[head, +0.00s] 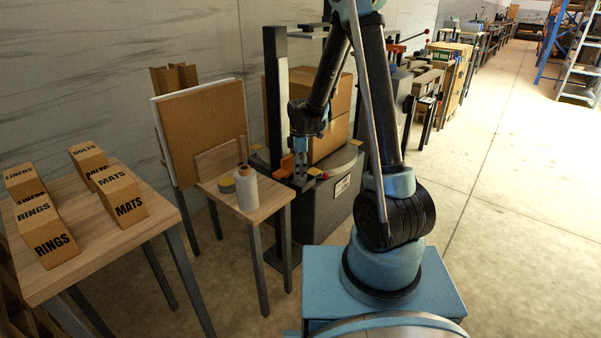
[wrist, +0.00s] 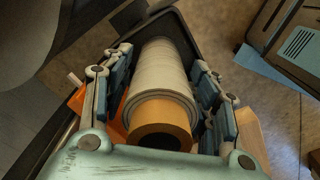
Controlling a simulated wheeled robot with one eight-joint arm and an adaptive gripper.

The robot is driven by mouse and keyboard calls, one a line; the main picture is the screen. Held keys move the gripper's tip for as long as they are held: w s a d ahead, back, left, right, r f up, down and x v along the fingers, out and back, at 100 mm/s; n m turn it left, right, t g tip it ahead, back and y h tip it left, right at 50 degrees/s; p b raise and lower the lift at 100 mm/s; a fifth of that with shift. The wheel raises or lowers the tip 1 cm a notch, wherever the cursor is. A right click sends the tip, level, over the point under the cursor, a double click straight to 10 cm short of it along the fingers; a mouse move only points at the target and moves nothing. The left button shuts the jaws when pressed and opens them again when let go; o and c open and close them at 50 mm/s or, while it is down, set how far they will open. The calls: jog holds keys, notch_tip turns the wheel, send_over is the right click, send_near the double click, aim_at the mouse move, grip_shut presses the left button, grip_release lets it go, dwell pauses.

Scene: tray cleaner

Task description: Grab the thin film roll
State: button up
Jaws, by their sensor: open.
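In the wrist view a long pale film roll (wrist: 160,70) with an orange-brown core (wrist: 160,120) lies lengthwise between the two fingers of my gripper (wrist: 164,62). The fingers are open, one on each side of it; whether either touches it I cannot tell. In the head view my gripper (head: 301,172) points down beside the dark machine, right of the small wooden table (head: 270,200). The roll between the fingers is not clearly visible there. A pale grey-white roll (head: 246,190) stands upright on that table, apart from my gripper.
A cardboard panel (head: 205,130) stands behind. Orange parts (head: 287,164) and the dark machine base (head: 330,200) are close to my gripper. A left table (head: 95,245) holds several labelled boxes. The floor at right is clear.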

jog(key=shift+f, duration=0.1)
jog(key=c, duration=1.1)
jog(key=shift+o, duration=0.2)
